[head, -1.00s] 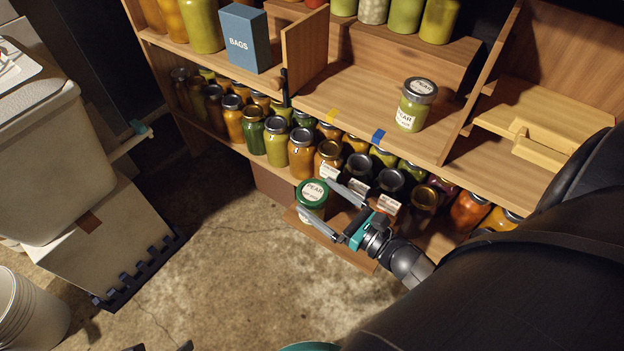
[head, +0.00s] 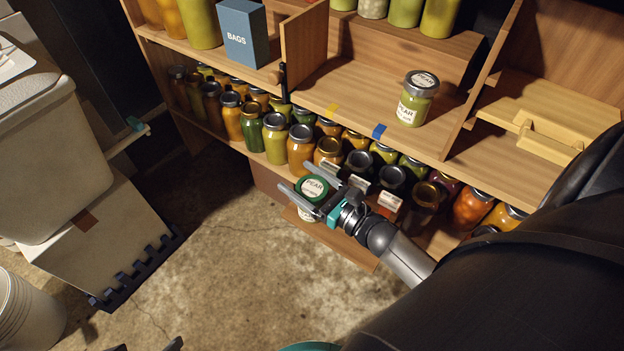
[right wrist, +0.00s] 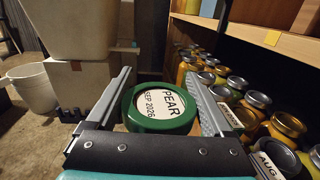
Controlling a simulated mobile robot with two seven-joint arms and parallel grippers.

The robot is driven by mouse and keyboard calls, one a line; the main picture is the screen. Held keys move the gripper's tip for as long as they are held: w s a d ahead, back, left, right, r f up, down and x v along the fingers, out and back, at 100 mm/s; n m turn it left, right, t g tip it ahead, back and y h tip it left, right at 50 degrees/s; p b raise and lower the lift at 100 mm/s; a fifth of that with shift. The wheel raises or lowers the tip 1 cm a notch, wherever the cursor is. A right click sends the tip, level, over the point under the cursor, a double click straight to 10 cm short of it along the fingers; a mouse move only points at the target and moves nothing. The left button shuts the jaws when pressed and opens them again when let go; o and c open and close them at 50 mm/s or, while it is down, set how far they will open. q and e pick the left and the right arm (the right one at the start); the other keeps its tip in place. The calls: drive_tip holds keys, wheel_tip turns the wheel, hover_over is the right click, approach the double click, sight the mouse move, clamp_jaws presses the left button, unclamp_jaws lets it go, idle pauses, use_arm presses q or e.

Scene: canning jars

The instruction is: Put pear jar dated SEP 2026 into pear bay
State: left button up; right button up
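A jar with a green lid (head: 311,187) reading PEAR stands on a low wooden board (head: 345,247) in front of the bottom shelf. In the right wrist view its lid (right wrist: 160,106) reads PEAR SEP 2026. My right gripper (head: 299,182) is open, with one finger on each side of the lid; I cannot tell whether they touch it. Another PEAR jar (head: 416,98), silver-lidded, stands upright in the middle-shelf bay (head: 350,85) between two wooden dividers. Two dark tips, apparently of my left gripper (head: 145,347), show apart at the bottom edge.
Several filled jars (head: 275,139) crowd the bottom shelf beside my right gripper. A blue BAGS box (head: 243,35) stands left of the bay. Yellow tape (head: 332,110) and blue tape (head: 379,131) mark the shelf edge. The bay is clear left of its jar.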

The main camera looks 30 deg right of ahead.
clamp_jaws()
drive_tip(key=shift+r, duration=0.1)
idle(0.4)
drive_tip(key=shift+r, duration=0.15)
